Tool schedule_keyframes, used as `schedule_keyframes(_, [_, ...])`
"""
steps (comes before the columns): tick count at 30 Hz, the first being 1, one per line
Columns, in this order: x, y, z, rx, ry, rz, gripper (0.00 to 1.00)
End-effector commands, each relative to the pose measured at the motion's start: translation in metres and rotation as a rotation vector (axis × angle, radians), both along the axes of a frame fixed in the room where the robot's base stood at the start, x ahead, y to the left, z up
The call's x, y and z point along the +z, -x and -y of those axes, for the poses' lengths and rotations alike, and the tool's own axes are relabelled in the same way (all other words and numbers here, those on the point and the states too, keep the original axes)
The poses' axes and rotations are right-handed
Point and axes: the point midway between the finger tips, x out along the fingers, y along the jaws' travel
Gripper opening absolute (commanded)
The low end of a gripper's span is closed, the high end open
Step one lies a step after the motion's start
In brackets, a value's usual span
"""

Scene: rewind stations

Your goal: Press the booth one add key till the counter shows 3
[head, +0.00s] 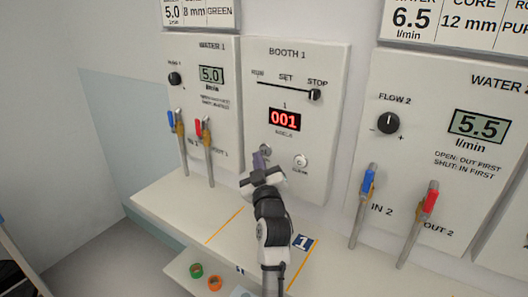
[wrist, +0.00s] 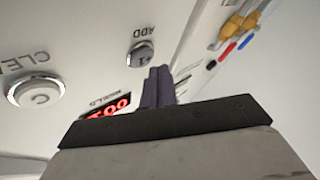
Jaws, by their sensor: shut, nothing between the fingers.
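The booth one panel (head: 327,75) is white, and its red counter (head: 284,119) reads 001. The small grey add key (head: 265,149) is below the counter, partly covered by my gripper; it also shows in the wrist view (wrist: 141,54), under the upside-down word ADD. The clear key (head: 300,161) is to its right; in the wrist view it is a larger round key (wrist: 35,91) at the left. My gripper (head: 260,159) is shut and empty, its purple fingertips (wrist: 158,72) close to the add key. I cannot tell whether they touch it.
A slider (head: 315,95) stands at STOP on the booth panel. The water 1 panel (head: 222,130) with blue and red valve handles is left, the water 2 panel (head: 435,105) right. The white ledge (head: 190,205) below is mostly clear. Green and orange rings (head: 214,283) lie lower down.

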Motion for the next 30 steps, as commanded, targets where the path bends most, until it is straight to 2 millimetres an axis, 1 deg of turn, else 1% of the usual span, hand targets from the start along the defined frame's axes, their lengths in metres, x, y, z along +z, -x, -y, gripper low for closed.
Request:
schedule_keyframes(14, [-0.0001,-0.0002,0.0002,0.0,0.0,0.0,0.0])
schedule_keyframes(23, [-0.0011,-0.0066,0.0046,0.0,0.0,0.001,0.0])
schedule_keyframes(30, [0.0001,-0.0069,0.0049,0.0,0.0,0.0,0.0])
